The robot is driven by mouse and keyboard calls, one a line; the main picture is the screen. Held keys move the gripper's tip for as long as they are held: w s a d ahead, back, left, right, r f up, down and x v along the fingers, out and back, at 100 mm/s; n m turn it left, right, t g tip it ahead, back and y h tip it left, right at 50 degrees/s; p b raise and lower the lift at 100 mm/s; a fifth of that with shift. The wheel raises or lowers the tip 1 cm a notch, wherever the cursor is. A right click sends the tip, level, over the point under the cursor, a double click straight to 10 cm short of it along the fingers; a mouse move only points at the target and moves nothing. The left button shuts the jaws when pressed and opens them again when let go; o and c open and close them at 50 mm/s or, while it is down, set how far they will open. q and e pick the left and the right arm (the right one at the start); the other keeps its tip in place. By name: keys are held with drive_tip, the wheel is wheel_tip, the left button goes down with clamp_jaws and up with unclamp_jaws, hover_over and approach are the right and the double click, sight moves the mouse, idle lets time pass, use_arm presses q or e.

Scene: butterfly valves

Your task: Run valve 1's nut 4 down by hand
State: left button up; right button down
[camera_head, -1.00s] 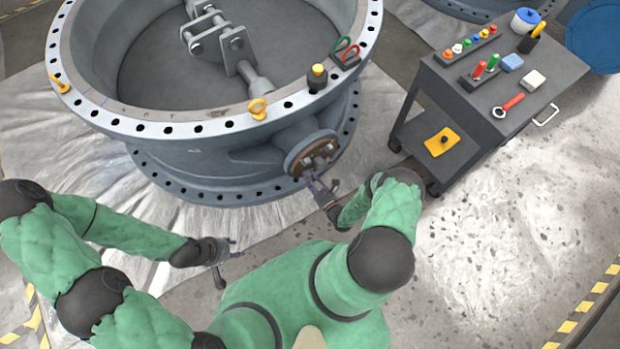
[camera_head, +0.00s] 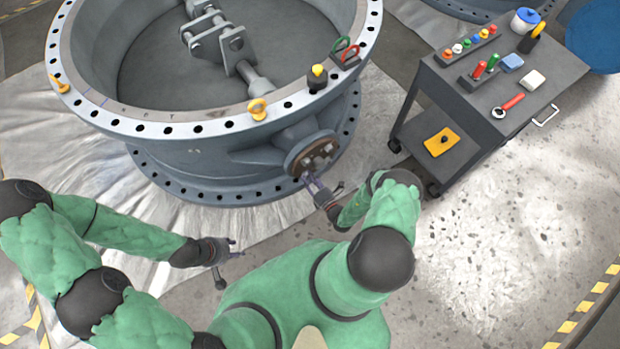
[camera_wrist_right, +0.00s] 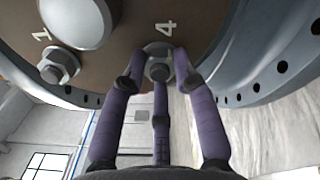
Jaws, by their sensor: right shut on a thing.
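Valve 1 (camera_head: 200,150) is the large grey ring body with a bolted rim. On its side is a round brown cover plate (camera_head: 299,167) with several nuts. In the right wrist view, nut 4 (camera_wrist_right: 158,68) sits on its stud beside the number 4 on the brown plate (camera_wrist_right: 120,58). My right gripper (camera_head: 309,180) reaches the lower edge of the plate. In the wrist view the purple fingers (camera_wrist_right: 158,85) are closed around nut 4, which partly hides its sides. My left gripper (camera_head: 234,247) is open and empty, low above the floor sheet, apart from the valve.
Nut 1 (camera_wrist_right: 58,66) and a rounded grey hub (camera_wrist_right: 75,20) are close to the right fingers. The floor (camera_head: 480,240) in front of the cart is clear.

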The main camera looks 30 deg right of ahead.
drive_tip(key=m, duration=0.8)
drive_tip(key=a+m, duration=0.1)
drive_tip(key=m, duration=0.3)
drive_tip(key=shift+s+m, duration=0.15)
drive_tip(key=shift+m, duration=0.15)
idle(0.4)
drive_tip(key=c, duration=1)
unclamp_jaws()
drive_tip(key=shift+o, duration=0.2)
drive_tip(key=shift+d, duration=0.15)
drive_tip(key=shift+s+d, duration=0.25)
drive_tip(key=shift+s, duration=0.2)
drive_tip(key=s, duration=1.1)
drive_tip(key=shift+d, duration=0.25)
